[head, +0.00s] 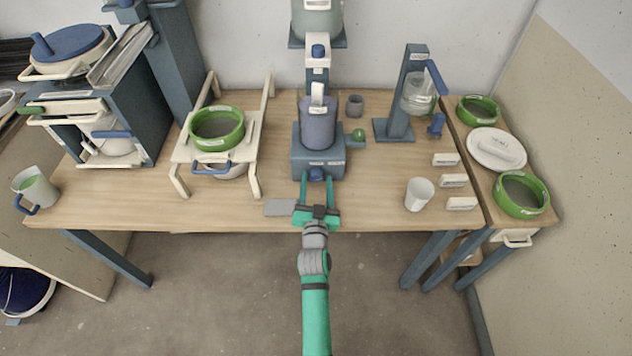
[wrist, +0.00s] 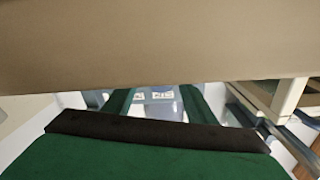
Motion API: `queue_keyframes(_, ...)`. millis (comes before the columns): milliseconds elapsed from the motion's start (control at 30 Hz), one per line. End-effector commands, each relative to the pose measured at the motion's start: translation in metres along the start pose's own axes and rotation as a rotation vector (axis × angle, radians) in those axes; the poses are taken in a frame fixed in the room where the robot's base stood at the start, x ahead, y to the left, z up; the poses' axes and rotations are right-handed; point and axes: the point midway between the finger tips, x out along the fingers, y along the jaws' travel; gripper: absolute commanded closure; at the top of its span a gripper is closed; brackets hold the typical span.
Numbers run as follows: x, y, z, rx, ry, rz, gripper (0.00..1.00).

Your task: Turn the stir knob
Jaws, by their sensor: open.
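The stir knob (head: 317,174) is a small blue knob low on the front of the blue-grey stirrer base (head: 331,160). A blue-grey bucket (head: 318,128) stands on that base. My gripper (head: 318,181) points at the base from the front, fingers spread, one on each side of the knob. Whether they touch it I cannot tell. In the wrist view my open fingers (wrist: 155,100) reach toward a pale blue-grey part with small white labels.
A flat grey plate (head: 280,207) lies left of my gripper near the table's front edge. A white cup (head: 419,194) and white label blocks (head: 453,181) stand to the right. A green ball (head: 358,135) sits at the base's right side. A cream rack (head: 188,152) stands left.

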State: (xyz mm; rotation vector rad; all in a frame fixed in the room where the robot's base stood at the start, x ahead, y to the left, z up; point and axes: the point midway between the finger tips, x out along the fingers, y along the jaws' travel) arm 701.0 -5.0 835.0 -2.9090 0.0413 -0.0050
Motion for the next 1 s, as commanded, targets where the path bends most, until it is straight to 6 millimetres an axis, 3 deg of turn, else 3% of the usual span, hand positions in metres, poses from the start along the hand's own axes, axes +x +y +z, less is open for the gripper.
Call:
queue_keyframes(367,0.0055,-0.0034,0.0013,-0.001,-0.002,-0.005,0.49)
queue_keyframes(567,0.0054,-0.0033,0.0012,-0.001,-0.002,-0.005,0.91)
queue_keyframes(1000,0.0058,0.0003,-0.0001,-0.092,0.003,0.000,0.90)
